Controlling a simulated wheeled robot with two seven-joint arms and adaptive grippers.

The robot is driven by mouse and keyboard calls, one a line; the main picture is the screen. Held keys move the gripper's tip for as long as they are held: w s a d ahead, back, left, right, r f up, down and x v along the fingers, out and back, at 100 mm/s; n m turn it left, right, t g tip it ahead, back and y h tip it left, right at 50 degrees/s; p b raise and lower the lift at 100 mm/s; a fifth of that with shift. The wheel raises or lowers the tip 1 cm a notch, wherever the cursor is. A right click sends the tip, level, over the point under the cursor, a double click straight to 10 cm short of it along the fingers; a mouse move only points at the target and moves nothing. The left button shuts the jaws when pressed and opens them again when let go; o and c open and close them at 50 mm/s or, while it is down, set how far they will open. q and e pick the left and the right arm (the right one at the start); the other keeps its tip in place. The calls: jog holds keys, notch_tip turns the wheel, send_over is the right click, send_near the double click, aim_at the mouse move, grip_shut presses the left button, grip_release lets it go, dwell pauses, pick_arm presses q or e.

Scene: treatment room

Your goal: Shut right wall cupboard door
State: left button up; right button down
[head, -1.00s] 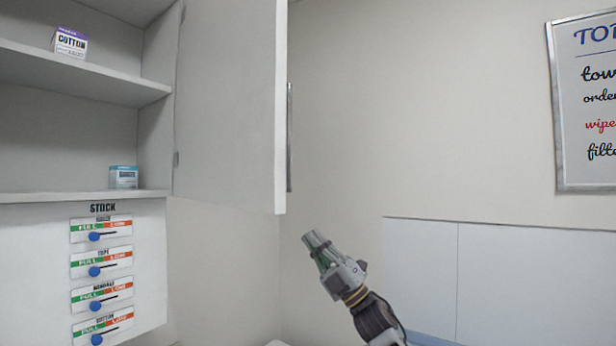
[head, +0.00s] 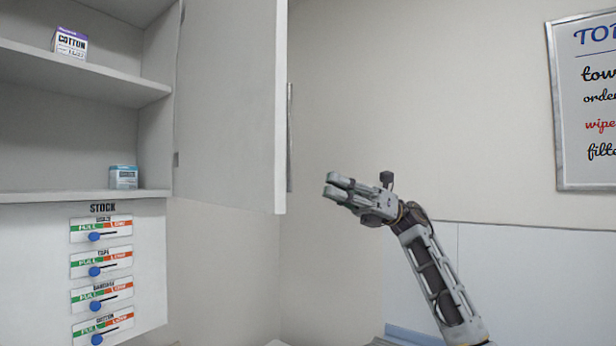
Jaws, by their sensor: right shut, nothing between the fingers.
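The right wall cupboard door (head: 230,105) stands open, swung out from the right side of the cupboard (head: 85,190). Its handle (head: 290,138) shows edge-on along the door's outer face, on the right. My right gripper (head: 332,186) is shut and empty. In the picture it is to the right of the door's lower free corner, a little below the handle, with its fingers pointing left. A gap of wall shows between the fingertips and the door. My left gripper is not in view.
A cotton box (head: 70,43) stands on the upper shelf and a small blue-white box (head: 123,177) on the lower one. A stock panel (head: 103,270) with sliders is below. A framed whiteboard (head: 585,100) hangs at the right. The wall between is bare.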

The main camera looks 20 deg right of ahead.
jog(key=s+d+r+n+h, duration=0.2)
jog(key=s+d+n+h, duration=0.1)
jog(key=s+d+h, duration=0.1)
jog(key=shift+s+d+n+g+h, duration=0.3)
jog(key=shift+s+d+g+h, duration=0.1)
jog(key=shift+s, duration=0.25)
jog(key=shift+a, duration=0.1)
jog(key=p+x, duration=0.1)
jog(key=x, duration=1.3)
jog(key=shift+p, duration=0.4)
jog(key=shift+r, duration=0.1)
